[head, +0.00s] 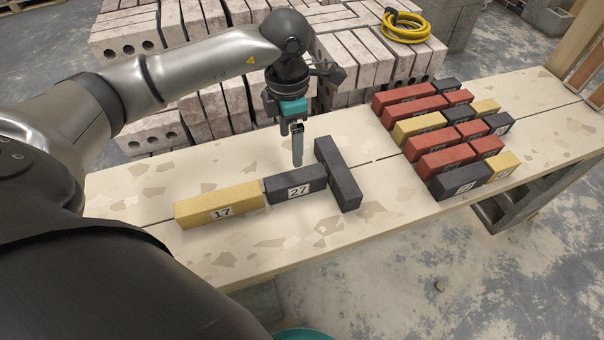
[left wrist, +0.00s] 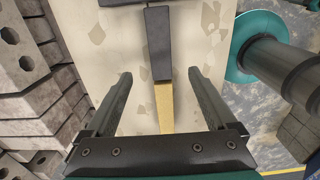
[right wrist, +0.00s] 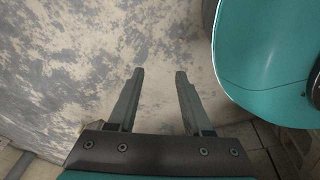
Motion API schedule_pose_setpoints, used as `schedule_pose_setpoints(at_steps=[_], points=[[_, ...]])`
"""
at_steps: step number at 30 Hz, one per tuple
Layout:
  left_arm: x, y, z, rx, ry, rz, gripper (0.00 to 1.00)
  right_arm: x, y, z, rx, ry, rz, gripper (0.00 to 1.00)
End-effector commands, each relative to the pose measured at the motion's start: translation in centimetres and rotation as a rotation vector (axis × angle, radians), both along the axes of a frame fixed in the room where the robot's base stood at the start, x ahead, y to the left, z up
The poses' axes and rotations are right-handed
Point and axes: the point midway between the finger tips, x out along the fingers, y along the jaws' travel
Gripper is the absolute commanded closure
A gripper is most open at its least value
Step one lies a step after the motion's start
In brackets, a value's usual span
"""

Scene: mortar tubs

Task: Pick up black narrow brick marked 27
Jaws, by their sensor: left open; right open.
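The black narrow brick marked 27 (head: 296,184) lies on the pale speckled table, in line with a yellow brick marked 17 (head: 219,206) at its left. A black brick (head: 338,176) lies crosswise at its right end. My left gripper (head: 297,160) is open and empty above the brick's far side. In the left wrist view, the brick marked 27 (left wrist: 158,42) runs between and beyond the open fingers (left wrist: 160,76), with the yellow brick (left wrist: 164,108) nearer the wrist. My right gripper (right wrist: 157,72) is open and empty, over the floor.
Rows of red, yellow and black bricks (head: 436,150) lie on the right of the table (head: 375,210). Stacked pale blocks (head: 215,110) and a coiled yellow hose (head: 405,27) are behind. The table in front of the brick is clear.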

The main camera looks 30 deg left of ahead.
Motion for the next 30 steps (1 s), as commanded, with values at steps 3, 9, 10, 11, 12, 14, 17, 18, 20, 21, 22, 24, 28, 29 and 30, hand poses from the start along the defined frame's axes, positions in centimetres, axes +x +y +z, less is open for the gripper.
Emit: schedule_pose_setpoints(at_steps=[3,9,10,11,12,14,17,18,20,21,22,24,28,29,30], points=[[-0.1,-0.1,-2.0,-0.001,0.005,-0.001,0.10,1.0,1.4,0.3,0.016,-0.007,0.000,0.50],[-0.1,-0.1,-4.7,0.000,0.004,0.000,0.10,2.5,2.1,1.0,0.022,-0.008,-0.001,0.50],[-0.1,-0.1,-5.1,0.000,0.004,0.000,0.10,2.7,2.3,1.2,0.023,-0.009,-0.001,0.50],[-0.1,-0.1,-5.5,0.000,0.004,0.000,0.10,2.9,2.4,1.3,0.024,-0.010,-0.001,0.50],[-0.1,-0.1,-6.0,0.000,0.004,0.000,0.10,3.2,2.6,1.5,0.025,-0.009,-0.002,0.50],[-0.1,-0.1,-6.8,-0.002,0.004,0.000,0.10,3.5,2.8,1.8,0.027,-0.009,-0.002,0.50],[0.0,-0.1,-7.8,0.000,0.004,-0.001,0.10,4.0,3.2,2.4,0.032,-0.010,-0.002,0.50],[0.0,-0.1,-8.2,0.000,0.003,0.000,0.10,4.2,3.3,2.6,0.033,-0.010,-0.003,0.50],[0.0,-0.1,-8.6,-0.001,0.002,0.000,0.10,4.4,3.5,2.8,0.034,-0.011,-0.003,0.50],[0.0,-0.1,-8.8,-0.001,0.002,0.000,0.10,4.5,3.6,2.9,0.034,-0.010,-0.003,0.50],[0.0,-0.1,-8.9,-0.001,0.002,0.000,0.10,4.5,3.6,3.0,0.035,-0.009,-0.003,0.50],[0.0,-0.1,-9.1,-0.001,0.002,0.000,0.10,4.7,3.7,3.2,0.035,-0.010,-0.004,0.50],[0.1,-0.2,-9.5,-0.001,0.002,0.000,0.10,4.8,3.8,3.4,0.036,-0.009,-0.004,0.50],[0.1,-0.2,-9.6,-0.001,0.002,0.000,0.10,4.9,3.9,3.5,0.038,-0.010,-0.004,0.50],[0.2,-0.3,-10.0,-0.001,0.002,0.000,0.10,5.1,4.1,3.7,0.039,-0.011,-0.004,0.50]])
